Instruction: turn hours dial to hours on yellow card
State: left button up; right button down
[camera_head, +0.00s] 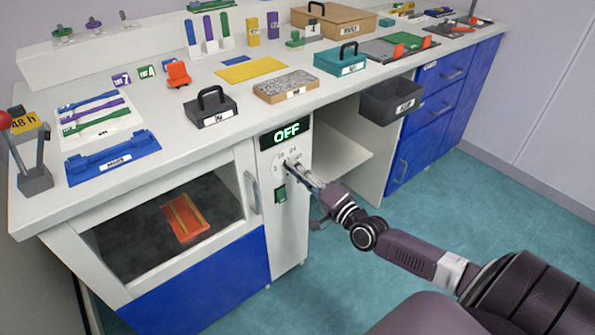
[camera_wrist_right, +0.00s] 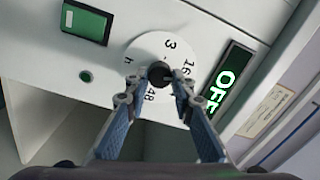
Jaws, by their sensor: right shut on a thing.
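The yellow card (camera_head: 27,124) reads "48 h" and stands at the far left end of the counter. The hours dial is a white disc (camera_head: 281,160) on the front panel of the cabinet, below a display (camera_head: 286,133) that reads "OFF" in green. In the right wrist view the disc (camera_wrist_right: 144,47) carries numbers, among them 3, 16 and 48, around a dark central knob (camera_wrist_right: 160,72). My right gripper (camera_wrist_right: 158,86) is shut on this knob, one finger on each side. It also shows in the head view (camera_head: 298,170), where it hides part of the dial. My left gripper is out of view.
A green switch (camera_wrist_right: 87,22) sits beside the dial. A cabinet door handle (camera_head: 252,192) is left of the panel. A dark open bin (camera_head: 391,98) juts out to the right. A red-ball lever (camera_head: 33,180) stands at the counter's left end.

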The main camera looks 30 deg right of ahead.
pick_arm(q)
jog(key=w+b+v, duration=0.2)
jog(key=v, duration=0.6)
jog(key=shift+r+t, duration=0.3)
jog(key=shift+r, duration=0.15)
pick_arm(e)
jog(key=m+h, duration=0.1)
jog(key=m, duration=1.7)
jog(key=shift+a+f, duration=0.1)
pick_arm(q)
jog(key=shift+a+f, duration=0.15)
pick_arm(e)
jog(key=shift+m, duration=0.4)
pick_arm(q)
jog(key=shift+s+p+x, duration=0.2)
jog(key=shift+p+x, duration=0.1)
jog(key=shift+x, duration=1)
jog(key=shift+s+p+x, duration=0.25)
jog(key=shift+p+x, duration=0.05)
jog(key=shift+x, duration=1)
pick_arm(e)
jog(key=shift+a+m, duration=0.1)
jog(key=shift+m, duration=1.8)
